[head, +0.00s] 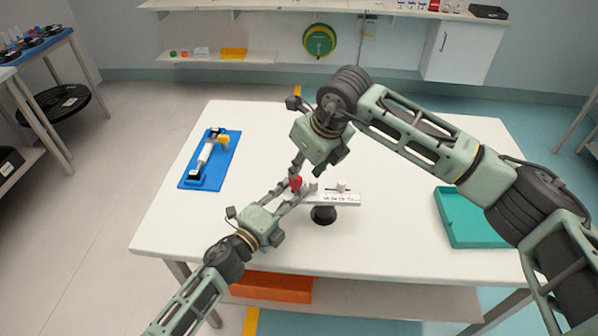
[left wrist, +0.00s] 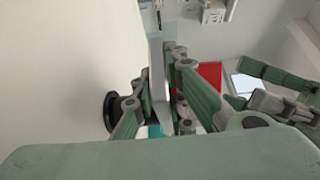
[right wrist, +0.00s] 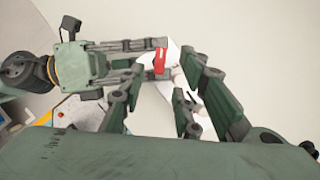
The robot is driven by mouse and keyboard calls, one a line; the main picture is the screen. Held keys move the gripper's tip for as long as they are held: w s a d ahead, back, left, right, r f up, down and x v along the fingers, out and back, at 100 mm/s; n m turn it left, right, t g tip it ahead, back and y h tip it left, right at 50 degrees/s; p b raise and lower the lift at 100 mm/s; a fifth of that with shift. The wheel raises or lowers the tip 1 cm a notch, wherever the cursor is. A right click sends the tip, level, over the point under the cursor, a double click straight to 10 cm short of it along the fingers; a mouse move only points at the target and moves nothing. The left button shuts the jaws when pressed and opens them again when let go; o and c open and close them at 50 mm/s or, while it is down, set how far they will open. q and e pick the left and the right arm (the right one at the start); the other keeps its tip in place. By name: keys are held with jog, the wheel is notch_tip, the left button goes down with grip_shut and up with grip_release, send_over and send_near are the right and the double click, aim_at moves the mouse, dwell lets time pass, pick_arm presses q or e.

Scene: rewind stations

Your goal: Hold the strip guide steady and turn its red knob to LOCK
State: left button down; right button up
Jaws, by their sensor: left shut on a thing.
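The strip guide (head: 347,198) is a pale bar on a black round stand (head: 323,215) near the middle of the white table. Its red knob (head: 296,184) is at its left end in the head view. My left gripper (head: 298,194) is shut on that end of the guide; the bar (left wrist: 157,85) runs between its fingers in the left wrist view. My right gripper (head: 297,170) reaches down over the knob. In the right wrist view its fingers (right wrist: 163,70) are apart, with the red knob (right wrist: 160,61) between them; contact is unclear. The knob's markings are too small to read.
A blue tray (head: 188,184) with a white and yellow tool lies at the table's left. A teal tray (head: 470,225) lies at the right, near my right arm. An orange bin (head: 270,288) is on the shelf below. The table's front is mostly clear.

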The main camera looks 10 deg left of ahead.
pick_arm(q)
jog(key=shift+f, duration=0.1)
pick_arm(e)
jog(key=shift+v, duration=1.25)
pick_arm(q)
jog(key=c, duration=1.7)
grip_release()
